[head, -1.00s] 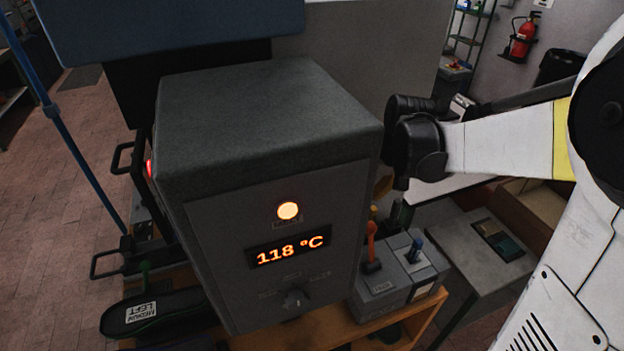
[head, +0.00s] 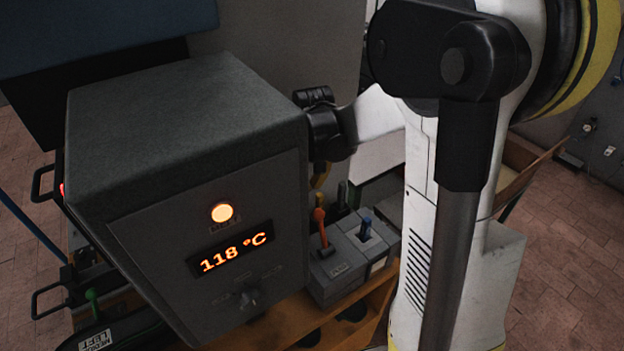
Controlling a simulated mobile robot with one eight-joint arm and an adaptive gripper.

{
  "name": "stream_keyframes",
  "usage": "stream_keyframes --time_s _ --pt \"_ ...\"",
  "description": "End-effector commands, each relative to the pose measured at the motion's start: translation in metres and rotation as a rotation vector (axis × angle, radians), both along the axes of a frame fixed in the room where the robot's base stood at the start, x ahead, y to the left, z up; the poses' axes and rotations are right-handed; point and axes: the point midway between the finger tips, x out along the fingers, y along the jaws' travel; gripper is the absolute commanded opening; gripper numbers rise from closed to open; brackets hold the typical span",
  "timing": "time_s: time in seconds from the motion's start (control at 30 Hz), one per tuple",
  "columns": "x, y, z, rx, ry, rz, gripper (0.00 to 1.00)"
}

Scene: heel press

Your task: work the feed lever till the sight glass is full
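Two small grey lever boxes stand side by side to the right of the heater cabinet. The left one carries an orange-handled lever (head: 320,226), standing nearly upright. I cannot make out a sight glass. My arm reaches behind the cabinet's right edge, with a black wrist joint (head: 328,130) showing there.
The large grey cabinet (head: 190,130) has a lit amber lamp (head: 222,212), a display (head: 230,248) reading 118 °C and a knob (head: 249,298). It blocks much of the view. A wooden bench (head: 272,328) lies below. A black "MEDIUM LEFT" item (head: 110,338) lies at lower left.

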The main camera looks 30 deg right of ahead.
Motion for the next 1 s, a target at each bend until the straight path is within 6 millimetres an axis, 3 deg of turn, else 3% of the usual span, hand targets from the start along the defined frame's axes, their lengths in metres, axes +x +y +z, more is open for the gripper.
stream_keyframes --time_s 0.1,0.23,0.5,1.0 --pt "0.004 -0.002 -0.029 0.0 0.0 0.0 0.0" --pt "0.005 -0.003 -0.05 0.0 0.0 0.0 0.0" --pt "-0.028 0.003 -0.04 0.0 0.0 0.0 0.0" --pt "-0.033 0.004 -0.039 0.0 -0.005 0.0 0.0"
